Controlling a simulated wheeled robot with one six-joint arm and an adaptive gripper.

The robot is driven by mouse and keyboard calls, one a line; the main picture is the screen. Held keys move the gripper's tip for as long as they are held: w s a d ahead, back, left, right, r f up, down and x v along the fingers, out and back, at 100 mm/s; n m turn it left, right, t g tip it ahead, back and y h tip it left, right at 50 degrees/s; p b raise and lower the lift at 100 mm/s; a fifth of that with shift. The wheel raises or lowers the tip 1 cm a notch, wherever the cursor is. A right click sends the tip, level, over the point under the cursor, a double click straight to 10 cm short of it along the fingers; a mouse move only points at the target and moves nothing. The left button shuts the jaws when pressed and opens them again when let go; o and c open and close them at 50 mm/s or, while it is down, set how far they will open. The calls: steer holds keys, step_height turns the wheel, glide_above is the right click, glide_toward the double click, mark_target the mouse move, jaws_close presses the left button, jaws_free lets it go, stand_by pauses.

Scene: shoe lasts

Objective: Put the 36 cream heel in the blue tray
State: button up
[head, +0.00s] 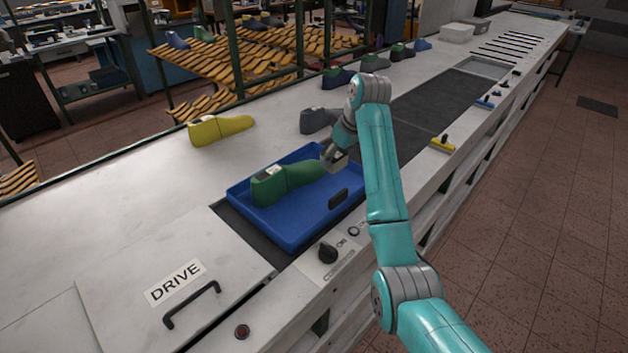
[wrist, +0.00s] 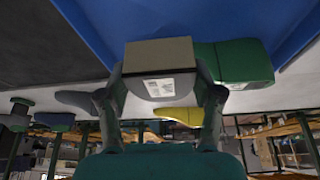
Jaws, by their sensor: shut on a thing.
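My gripper (head: 335,152) is shut on a small cream heel (head: 339,164), a block held over the right far part of the blue tray (head: 295,238). In the wrist view, my gripper (wrist: 160,82) has a finger on each side of the heel (wrist: 158,53), which bears a white label too small to read. The tray (wrist: 215,20) shows behind it. A green shoe last (head: 285,182) lies in the tray, close to the heel's left; it also shows in the wrist view (wrist: 240,62). I cannot tell whether the heel touches the tray.
A yellow last (head: 220,129) and a grey last (head: 317,120) stand on the bench behind the tray. A black knob (head: 327,252) is in front of the tray. A cover marked DRIVE (head: 170,290) lies left.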

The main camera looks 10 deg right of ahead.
mark_target(331, 190)
step_height(331, 190, down, 9)
steer(key=shift+f, duration=0.2)
stand_by(0.3)
steer(key=o, duration=1.3)
steer(key=shift+f, duration=0.1)
